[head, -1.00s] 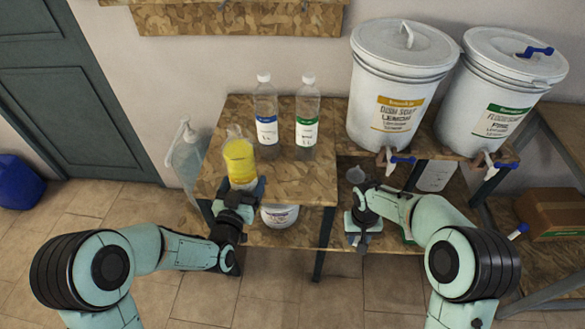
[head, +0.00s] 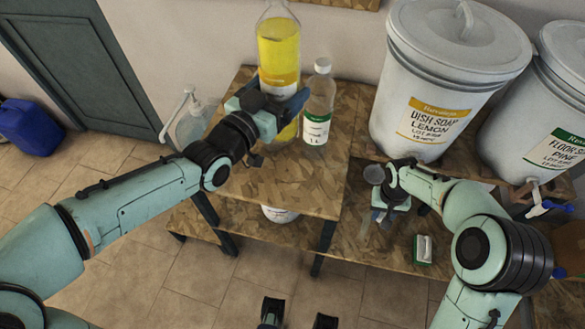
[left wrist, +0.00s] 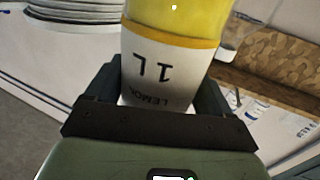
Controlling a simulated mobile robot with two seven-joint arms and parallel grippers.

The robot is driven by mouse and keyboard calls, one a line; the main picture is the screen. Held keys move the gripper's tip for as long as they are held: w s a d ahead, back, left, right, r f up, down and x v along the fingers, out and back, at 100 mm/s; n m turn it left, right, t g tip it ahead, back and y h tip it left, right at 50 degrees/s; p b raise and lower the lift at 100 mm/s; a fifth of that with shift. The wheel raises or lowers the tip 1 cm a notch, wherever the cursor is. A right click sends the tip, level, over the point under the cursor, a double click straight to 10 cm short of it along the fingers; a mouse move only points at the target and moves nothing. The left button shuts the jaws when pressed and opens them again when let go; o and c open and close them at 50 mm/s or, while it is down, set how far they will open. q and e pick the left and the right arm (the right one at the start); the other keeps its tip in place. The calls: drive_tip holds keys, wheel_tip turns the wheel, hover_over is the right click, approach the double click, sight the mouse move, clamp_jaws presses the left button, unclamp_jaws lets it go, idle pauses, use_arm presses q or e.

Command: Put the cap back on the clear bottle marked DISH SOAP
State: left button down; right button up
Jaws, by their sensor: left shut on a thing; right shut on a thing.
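A clear bottle of yellow liquid (head: 278,50) is held up over the left table. Its label in the left wrist view (left wrist: 158,75) reads LEMON and 1 L, with an orange band. Its top is at the upper edge of the head view, so I cannot tell if it is capped. My left gripper (head: 270,105) is shut around the label part of it. My right gripper (head: 392,195) is shut on a grey, round-topped thing like a funnel (head: 373,173), beside the table's right part. No loose cap can be made out.
A green-labelled bottle with a white cap (head: 318,105) stands close right of the held bottle. Two white drums (head: 425,110) (head: 545,120) stand at the right; the nearer reads DISH SOAP LEMON. A pump bottle (head: 192,125) is behind left. The table's front (head: 290,190) is bare.

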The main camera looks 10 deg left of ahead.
use_arm(q)
drive_tip(key=shift+r, duration=0.45)
use_arm(e)
drive_tip(key=shift+w, duration=0.15)
use_arm(q)
drive_tip(key=shift+s, duration=0.1)
